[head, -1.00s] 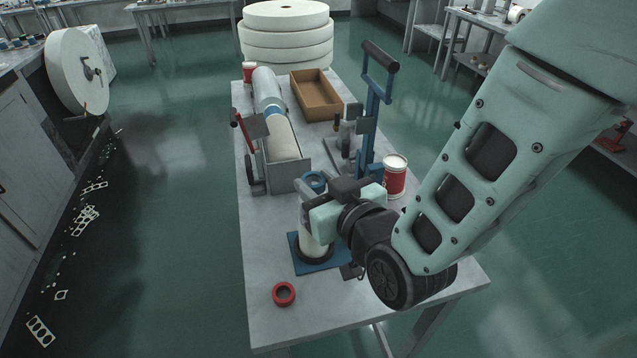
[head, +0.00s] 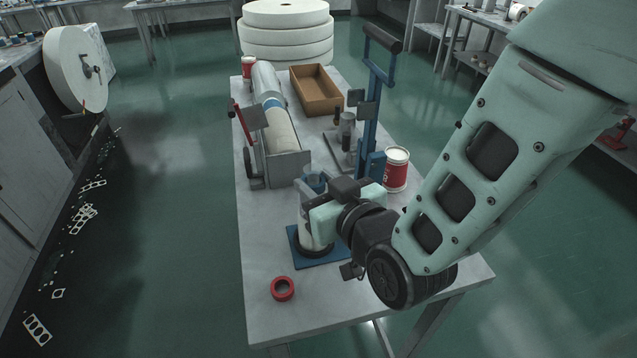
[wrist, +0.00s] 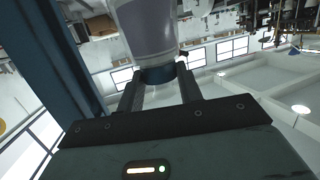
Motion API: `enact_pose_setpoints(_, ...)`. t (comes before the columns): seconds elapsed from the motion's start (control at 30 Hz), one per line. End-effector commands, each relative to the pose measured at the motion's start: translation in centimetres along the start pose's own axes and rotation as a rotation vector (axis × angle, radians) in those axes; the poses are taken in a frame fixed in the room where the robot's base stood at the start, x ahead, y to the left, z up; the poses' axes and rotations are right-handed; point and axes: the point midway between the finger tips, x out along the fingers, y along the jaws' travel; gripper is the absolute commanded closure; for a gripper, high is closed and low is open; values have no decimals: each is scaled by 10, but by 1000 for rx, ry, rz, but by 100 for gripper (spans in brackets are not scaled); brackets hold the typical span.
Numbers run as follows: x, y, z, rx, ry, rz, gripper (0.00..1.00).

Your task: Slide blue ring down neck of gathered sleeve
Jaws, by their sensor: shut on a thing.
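The blue ring (wrist: 157,74) sits between the two fingertips of my gripper (wrist: 160,82) in the wrist view, and my gripper is shut on it. The pale, translucent sleeve (wrist: 145,28) runs on from the ring and widens toward the top of that view. In the head view, the whitish sleeve (head: 306,237) stands upright with its foot in a dark collar, partly hidden by my gripper (head: 322,206). A bluish, open-mouthed top (head: 315,181) shows just behind my gripper. Whether the ring is fully around the neck is hard to tell.
A blue base plate (head: 300,258) lies under the sleeve. A red ring (head: 283,289) lies near the table's front. A red-and-white can (head: 396,171), a tall blue press frame (head: 374,120), a roller cradle (head: 288,166) and a brown tray (head: 317,92) stand farther back.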

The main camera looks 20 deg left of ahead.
Motion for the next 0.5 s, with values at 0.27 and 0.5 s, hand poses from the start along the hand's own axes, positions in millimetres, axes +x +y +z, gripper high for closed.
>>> enact_pose_setpoints(0.27, 0, 0, 2, 0, 0, 0, 39)
enact_pose_setpoints(0.5, -1, 0, 2, 0, 0, 0, 39)
